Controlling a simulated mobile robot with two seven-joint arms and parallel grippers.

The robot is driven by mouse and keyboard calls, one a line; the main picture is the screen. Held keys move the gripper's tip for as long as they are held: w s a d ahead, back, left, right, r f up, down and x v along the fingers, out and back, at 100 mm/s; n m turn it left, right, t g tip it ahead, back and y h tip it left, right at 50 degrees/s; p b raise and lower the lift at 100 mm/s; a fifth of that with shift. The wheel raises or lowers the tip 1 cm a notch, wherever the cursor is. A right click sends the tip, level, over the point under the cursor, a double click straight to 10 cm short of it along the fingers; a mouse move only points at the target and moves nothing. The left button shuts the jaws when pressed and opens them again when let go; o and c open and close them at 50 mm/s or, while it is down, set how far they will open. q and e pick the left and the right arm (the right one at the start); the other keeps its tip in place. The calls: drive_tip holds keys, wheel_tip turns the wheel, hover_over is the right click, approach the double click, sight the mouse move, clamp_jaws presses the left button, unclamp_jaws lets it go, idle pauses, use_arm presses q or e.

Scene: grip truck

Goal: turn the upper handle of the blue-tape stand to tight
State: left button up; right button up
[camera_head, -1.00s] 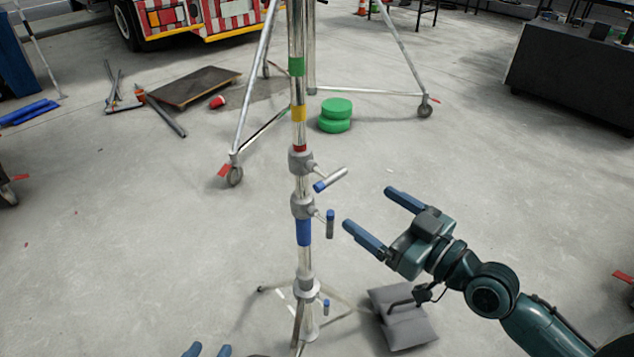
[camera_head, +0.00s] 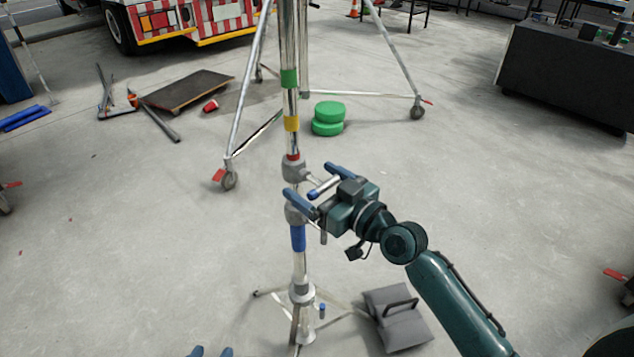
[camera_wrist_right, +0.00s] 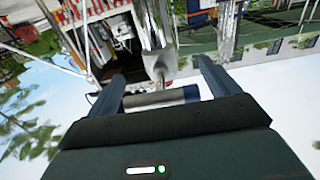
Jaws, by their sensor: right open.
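The blue-tape stand (camera_head: 298,238) is a silver pole with green, yellow, red and blue bands and grey collars. Its upper handle (camera_head: 323,187), a grey bar with a blue end, sticks out from the upper collar. My right gripper (camera_head: 308,180) is open, with one finger on each side of this handle. In the right wrist view the handle (camera_wrist_right: 150,100) lies crosswise between the spread fingers (camera_wrist_right: 158,80); I cannot tell whether they touch it. The lower handle (camera_head: 323,238) is mostly hidden by my right gripper.
A grey sandbag (camera_head: 398,318) lies by the stand's feet. Behind stand a larger wheeled stand (camera_head: 245,105) and stacked green discs (camera_head: 328,118).

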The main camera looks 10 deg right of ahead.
drive_tip(key=shift+c, duration=0.4)
drive_tip(key=c, duration=0.9)
use_arm(q)
drive_tip(key=shift+s+f, duration=0.2)
drive_tip(key=shift+s, duration=0.05)
